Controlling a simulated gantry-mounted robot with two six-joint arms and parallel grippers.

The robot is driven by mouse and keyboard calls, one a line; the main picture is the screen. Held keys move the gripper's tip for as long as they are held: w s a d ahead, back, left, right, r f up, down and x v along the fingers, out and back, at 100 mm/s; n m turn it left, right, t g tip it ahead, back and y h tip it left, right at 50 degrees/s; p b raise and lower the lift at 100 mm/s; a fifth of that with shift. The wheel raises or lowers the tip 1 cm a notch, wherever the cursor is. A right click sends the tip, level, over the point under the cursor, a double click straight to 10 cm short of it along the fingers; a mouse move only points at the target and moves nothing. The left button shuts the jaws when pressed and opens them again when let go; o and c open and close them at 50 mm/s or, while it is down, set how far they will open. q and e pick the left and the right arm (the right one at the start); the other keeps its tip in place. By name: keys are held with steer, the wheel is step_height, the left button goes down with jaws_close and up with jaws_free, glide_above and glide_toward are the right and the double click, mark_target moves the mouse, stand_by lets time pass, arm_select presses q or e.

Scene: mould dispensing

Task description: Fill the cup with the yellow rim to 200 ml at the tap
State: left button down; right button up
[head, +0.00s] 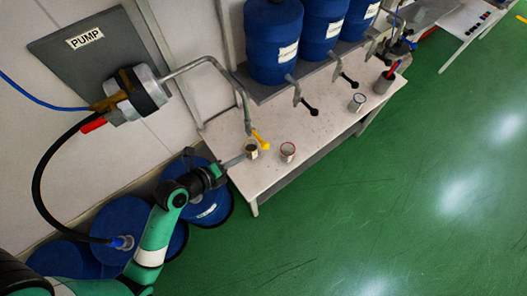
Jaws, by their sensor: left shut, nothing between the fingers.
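The cup with the yellow rim (252,152) stands on the white bench below the pump tap's spout (248,128). A yellow tap handle (261,139) sticks out just beside and above it. My left gripper (242,158) reaches in from the lower left. It is shut and empty, with its tips close to the left side of the cup; I cannot tell whether they touch. The cup's fill level is too small to read. My right gripper is not in view.
A red-rimmed cup (288,149) stands just right of the tap, and a blue-rimmed cup (357,102) farther along the bench (262,185). A dark holder (383,84) stands at the far end.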

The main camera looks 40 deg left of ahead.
mark_target(262, 147)
arm_select(q)
steer(key=shift+s+a+f+n, duration=0.15)
steer(key=shift+s+a+f, duration=0.1)
steer(key=shift+s+f, duration=0.25)
steer(key=shift+s+a+f+n, duration=0.15)
steer(key=shift+s+a+f, duration=0.1)
steer(key=shift+s+f, duration=0.2)
steer(key=shift+w+f, duration=0.1)
steer(key=shift+w, duration=0.05)
steer(key=b+x, duration=0.1)
steer(key=x, duration=1.3)
steer(key=shift+s+a+f, duration=0.15)
steer(key=shift+s+f, duration=0.05)
